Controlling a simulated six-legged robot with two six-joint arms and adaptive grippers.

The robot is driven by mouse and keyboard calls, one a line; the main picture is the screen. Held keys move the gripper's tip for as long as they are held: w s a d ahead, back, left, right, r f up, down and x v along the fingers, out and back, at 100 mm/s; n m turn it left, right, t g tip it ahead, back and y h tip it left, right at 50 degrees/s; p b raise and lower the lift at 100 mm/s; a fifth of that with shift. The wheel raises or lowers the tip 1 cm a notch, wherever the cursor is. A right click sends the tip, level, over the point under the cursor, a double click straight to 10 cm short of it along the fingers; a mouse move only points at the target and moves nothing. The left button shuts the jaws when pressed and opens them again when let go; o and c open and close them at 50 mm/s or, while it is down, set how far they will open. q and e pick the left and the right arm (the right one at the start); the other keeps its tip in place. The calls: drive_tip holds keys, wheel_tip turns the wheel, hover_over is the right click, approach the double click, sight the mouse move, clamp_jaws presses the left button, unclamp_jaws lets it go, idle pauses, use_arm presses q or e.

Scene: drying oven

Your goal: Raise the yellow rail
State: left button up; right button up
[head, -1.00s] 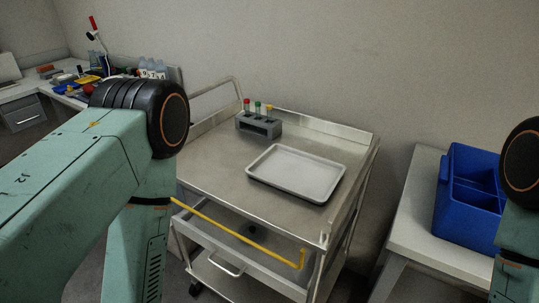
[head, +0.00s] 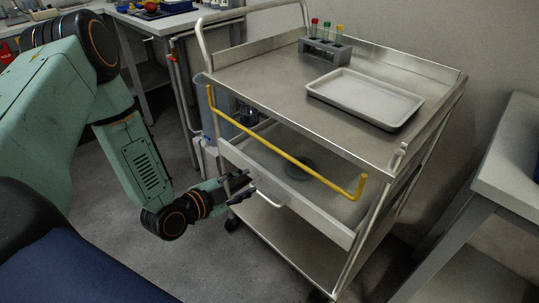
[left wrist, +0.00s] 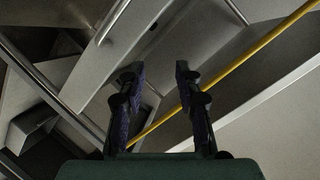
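The yellow rail (head: 285,152) runs along the front of the steel trolley (head: 262,103), below its top edge. Its two ends bend upward, and the right end stands out from the trolley. My left gripper (head: 252,185) is below and in front of the rail, by the drawer handle (head: 273,198), and does not hold the rail. In the left wrist view, my left gripper (left wrist: 158,72) has its fingers apart with nothing held between them. The rail (left wrist: 245,57) crosses that view diagonally beyond the fingers. My right gripper is not in view.
A partly open drawer (head: 335,221) sits under the rail. A white tray (head: 366,95) and a rack (head: 325,51) with several capped tubes stand on top. A bench (head: 512,160) is at the right.

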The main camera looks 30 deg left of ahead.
sight(268, 146)
use_arm(q)
wheel_tip(268, 146, up, 6)
drive_tip(key=w+r+m+t+h, duration=0.1)
drive_tip(key=w+m+t+h, duration=0.15)
drive_tip(key=m, duration=0.65)
drive_tip(key=shift+m+t, duration=0.35)
drive_tip(key=shift+m, duration=0.05)
drive_tip(key=b+x, duration=0.1)
drive_tip(key=x, duration=0.1)
drive_tip(key=b+x, duration=0.1)
drive_tip(key=x, duration=0.1)
drive_tip(key=b+x, duration=0.1)
drive_tip(key=x, duration=0.1)
drive_tip(key=shift+w+d+f, duration=0.1)
drive_tip(key=shift+d+f, duration=0.15)
drive_tip(key=shift+d, duration=0.15)
drive_tip(key=shift+w+d+r, duration=0.1)
drive_tip(key=shift+w+d, duration=0.05)
drive_tip(key=shift+w, duration=0.35)
clamp_jaws()
